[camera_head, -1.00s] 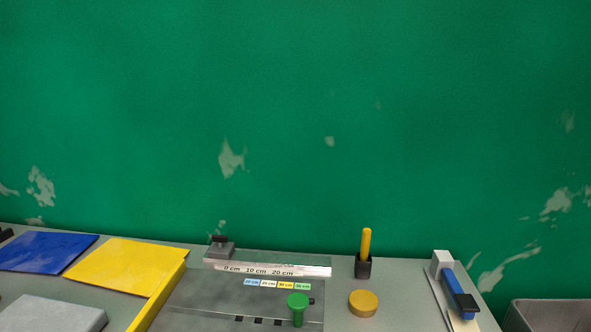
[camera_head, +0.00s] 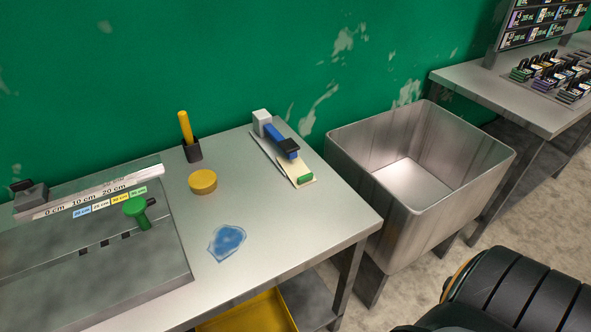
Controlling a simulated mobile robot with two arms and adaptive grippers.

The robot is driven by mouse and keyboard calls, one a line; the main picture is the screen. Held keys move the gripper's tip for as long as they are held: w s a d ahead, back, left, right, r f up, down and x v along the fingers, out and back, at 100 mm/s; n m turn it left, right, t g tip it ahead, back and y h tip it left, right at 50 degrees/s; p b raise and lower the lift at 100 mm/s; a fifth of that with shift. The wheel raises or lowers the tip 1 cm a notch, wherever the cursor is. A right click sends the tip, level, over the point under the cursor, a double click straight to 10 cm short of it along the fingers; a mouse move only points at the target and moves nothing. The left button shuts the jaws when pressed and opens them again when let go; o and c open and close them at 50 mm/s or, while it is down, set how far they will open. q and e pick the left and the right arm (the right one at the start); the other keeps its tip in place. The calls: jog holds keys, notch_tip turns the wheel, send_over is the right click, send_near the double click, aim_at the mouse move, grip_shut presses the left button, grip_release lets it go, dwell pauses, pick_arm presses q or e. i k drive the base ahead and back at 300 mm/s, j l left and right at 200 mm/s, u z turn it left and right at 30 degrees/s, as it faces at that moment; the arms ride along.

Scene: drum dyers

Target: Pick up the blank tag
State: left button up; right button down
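I cannot make out a blank tag for certain. A blue-handled hand press (camera_head: 280,140) stands at the back right of the metal table. A flat cream piece (camera_head: 287,166) lies beneath its handle, with a small green block (camera_head: 305,179) at the near end. I cannot tell whether the cream piece is a tag or the press's base. Neither of my grippers is in view.
A yellow stick stands in a black holder (camera_head: 194,152) beside a round yellow lid (camera_head: 203,181). A measuring board (camera_head: 160,262) with a green knob (camera_head: 136,208) lies left. A blue smear (camera_head: 228,240) marks the table. An empty steel bin (camera_head: 440,205) and another table (camera_head: 500,100) stand right.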

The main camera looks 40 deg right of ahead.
aim_at(296, 169)
jog(key=k+l+u, duration=0.1)
jog(key=l, duration=0.3)
jog(key=k+l+u, duration=0.1)
jog(key=k+l, duration=0.5)
jog(key=l, duration=0.2)
jog(key=u, duration=0.05)
